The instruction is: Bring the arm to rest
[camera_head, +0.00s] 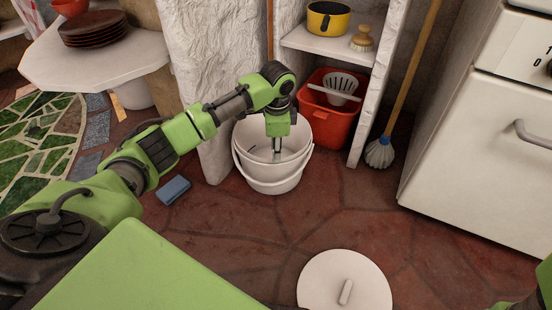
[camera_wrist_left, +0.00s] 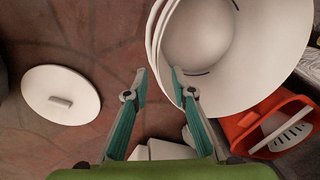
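My left arm reaches from the left to the white bucket (camera_head: 272,186) on the floor. My left gripper (camera_head: 277,150) points down at the bucket's mouth in the head view. In the left wrist view, the left gripper (camera_wrist_left: 159,71) has its two teal fingers spread apart with nothing held between them. The bucket's rim (camera_wrist_left: 154,45) lies close to the fingertips; whether they touch it I cannot tell. A round white lid (camera_head: 325,268) with a bar handle lies flat on the floor, apart from the bucket; it also shows in the left wrist view (camera_wrist_left: 80,95). My right gripper is out of view.
A red bin (camera_head: 318,127) with a white slotted tool stands under a shelf (camera_head: 308,42) holding a yellow pot (camera_head: 328,21) and a brush (camera_head: 361,41). A mop (camera_head: 380,152) leans beside the white stove (camera_head: 480,150). A blue sponge (camera_head: 174,190) lies left of the bucket.

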